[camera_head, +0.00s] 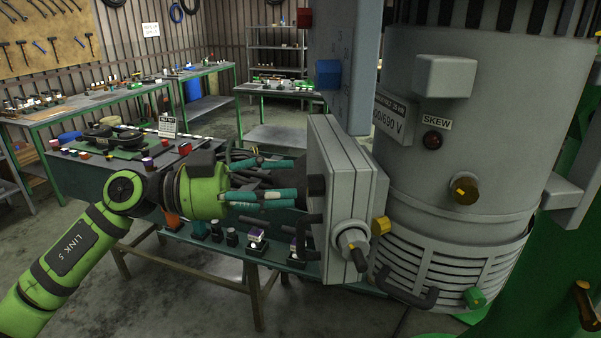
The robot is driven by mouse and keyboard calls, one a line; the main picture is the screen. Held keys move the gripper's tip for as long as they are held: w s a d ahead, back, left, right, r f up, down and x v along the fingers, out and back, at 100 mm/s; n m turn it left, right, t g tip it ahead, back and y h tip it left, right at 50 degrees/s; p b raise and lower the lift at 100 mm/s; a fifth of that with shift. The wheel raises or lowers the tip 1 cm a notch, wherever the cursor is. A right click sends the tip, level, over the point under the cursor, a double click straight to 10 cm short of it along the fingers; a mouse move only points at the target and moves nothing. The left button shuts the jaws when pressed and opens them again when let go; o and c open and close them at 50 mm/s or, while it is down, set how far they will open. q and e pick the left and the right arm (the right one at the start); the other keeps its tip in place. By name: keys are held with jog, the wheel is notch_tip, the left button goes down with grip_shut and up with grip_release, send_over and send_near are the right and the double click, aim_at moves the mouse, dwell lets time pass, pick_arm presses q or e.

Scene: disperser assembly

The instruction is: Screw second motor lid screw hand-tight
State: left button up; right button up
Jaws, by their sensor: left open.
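My left gripper (290,182), on a green arm with teal finger parts, is open and points right toward the motor's grey terminal box. The box's lid (330,170) is the flat plate on its left side, seen nearly edge-on. A dark knob-like piece (317,186) sits on the lid face, close to the fingertips; I cannot tell whether they touch or whether it is a screw. A dark handle (308,238) is lower on the lid. The large grey motor (455,130) fills the right. My right gripper is out of view.
A green workbench (190,240) with small parts stands behind and below my left arm. More benches line the back, with open floor between.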

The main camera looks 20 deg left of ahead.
aim_at(315, 186)
pick_arm(q)
jog(key=p+x, duration=0.1)
jog(key=x, duration=0.2)
jog(key=shift+s+d+r, duration=0.1)
jog(key=shift+d+r, duration=0.05)
jog(key=shift+d, duration=0.05)
jog(key=shift+a, duration=0.15)
grip_shut()
